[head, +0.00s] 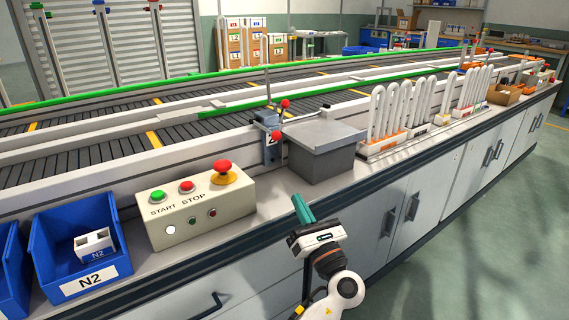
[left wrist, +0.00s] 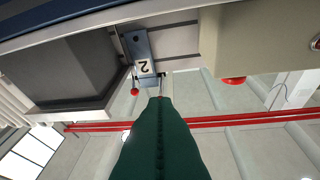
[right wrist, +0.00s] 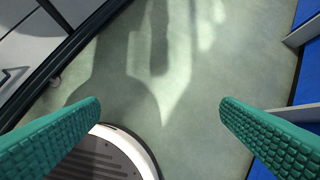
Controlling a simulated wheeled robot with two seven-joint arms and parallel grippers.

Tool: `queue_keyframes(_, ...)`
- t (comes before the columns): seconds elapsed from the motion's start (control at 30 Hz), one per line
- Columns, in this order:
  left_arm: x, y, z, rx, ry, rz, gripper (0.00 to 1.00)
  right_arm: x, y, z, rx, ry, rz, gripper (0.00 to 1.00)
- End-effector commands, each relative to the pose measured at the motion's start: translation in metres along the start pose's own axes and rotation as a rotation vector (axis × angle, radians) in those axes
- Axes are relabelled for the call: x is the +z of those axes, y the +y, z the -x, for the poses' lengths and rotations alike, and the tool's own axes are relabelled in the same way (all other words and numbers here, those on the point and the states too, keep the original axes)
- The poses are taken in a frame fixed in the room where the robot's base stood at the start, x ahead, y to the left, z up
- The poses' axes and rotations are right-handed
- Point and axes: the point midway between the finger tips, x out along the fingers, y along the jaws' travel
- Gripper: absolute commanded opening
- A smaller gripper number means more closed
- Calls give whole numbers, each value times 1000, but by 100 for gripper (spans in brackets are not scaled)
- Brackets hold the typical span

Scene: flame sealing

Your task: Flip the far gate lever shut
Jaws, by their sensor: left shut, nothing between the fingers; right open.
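A blue-grey gate bracket (head: 269,150) marked 2 stands at the conveyor's near side. It carries two red-knobbed levers: the farther, upper knob (head: 285,103) sticks up to the right, and the nearer knob (head: 276,135) is lower. In the left wrist view the bracket (left wrist: 139,48) shows upside down with one red knob (left wrist: 135,92) beside it. My left gripper (head: 300,203) is shut and empty, in front of the counter and below the levers, apart from them. Its teal fingers (left wrist: 159,103) point toward the bracket. My right gripper (right wrist: 160,104) is open and empty above the floor.
A grey box (head: 319,160) stands just right of the bracket, and a START/STOP panel (head: 195,207) with a large red button stands left. White tube racks (head: 398,125) line the counter further right. A blue N2 bin (head: 72,245) sits at left.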

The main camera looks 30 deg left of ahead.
Motion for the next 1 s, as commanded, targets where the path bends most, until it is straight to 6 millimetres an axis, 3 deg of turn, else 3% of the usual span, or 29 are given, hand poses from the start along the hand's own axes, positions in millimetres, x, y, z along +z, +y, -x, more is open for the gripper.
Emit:
queue_keyframes(0.17,0,0,-18,-3,2,-1,0,5,1,-2,1,-30,1,87)
queue_keyframes(0.6,-5,0,-106,-2,2,3,0,43,6,-6,13,-234,6,87)
queue_keyframes(0.8,-23,0,-123,-1,0,3,0,49,7,-6,15,-263,6,87)
queue_keyframes(1.0,-28,0,-128,0,0,0,0,51,7,-5,15,-275,7,87)
